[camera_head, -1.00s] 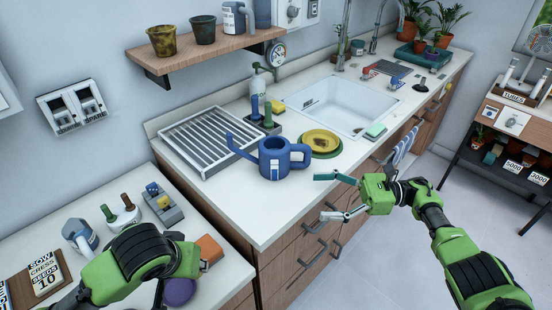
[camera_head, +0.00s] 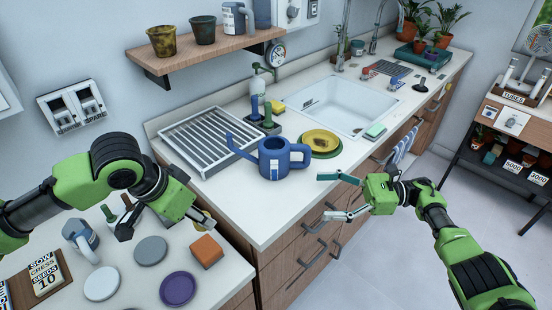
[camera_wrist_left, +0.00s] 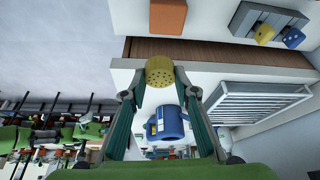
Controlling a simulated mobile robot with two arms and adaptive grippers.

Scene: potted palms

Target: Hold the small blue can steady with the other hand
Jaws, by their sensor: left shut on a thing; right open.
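The small blue can (camera_head: 275,157), a watering can with spout and handle, stands upright on the counter left of the sink. It also shows in the left wrist view (camera_wrist_left: 168,123). My right gripper (camera_head: 338,196) is open and empty, to the right of the can and apart from it, out past the counter's front edge. My left gripper (camera_head: 190,222) is over the lower worktop, left of the can and apart from it. It is shut on a yellow perforated round piece (camera_wrist_left: 159,72), mostly hidden by the gripper in the head view.
A slatted drying rack (camera_head: 208,137) is behind the can. An orange block (camera_head: 206,251) and purple disc (camera_head: 178,289) lie on the lower worktop (camera_head: 223,277).

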